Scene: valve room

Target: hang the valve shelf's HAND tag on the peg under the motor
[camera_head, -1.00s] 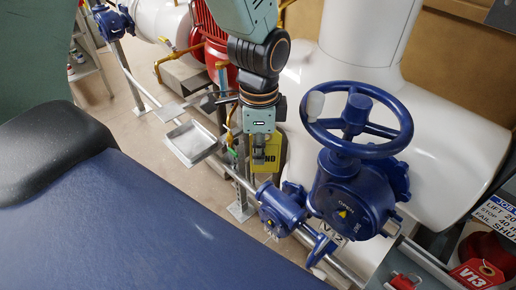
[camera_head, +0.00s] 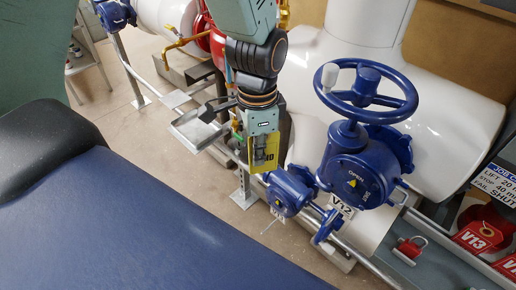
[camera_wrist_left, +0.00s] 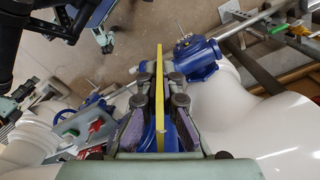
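The yellow HAND tag (camera_head: 264,153) hangs upright at my left gripper (camera_head: 262,147), its lettering partly covered by the fingers. In the left wrist view the tag is a thin yellow strip (camera_wrist_left: 160,78), edge-on between the fingers of my left gripper (camera_wrist_left: 160,98), which is shut on it. A small blue motor unit (camera_head: 289,190) on the pipe is just below and right of the tag. It also shows in the wrist view (camera_wrist_left: 197,59). A thin pale peg-like piece (camera_head: 270,223) shows under it; the tag is apart from it.
A blue handwheel valve (camera_head: 358,165) with a V12 plate stands right of the motor. An empty-looking grey tray (camera_head: 197,130) is left of my gripper. A red padlock (camera_head: 411,248) and red V13 tags (camera_head: 478,238) are at the right. Open floor lies in front of the pipe.

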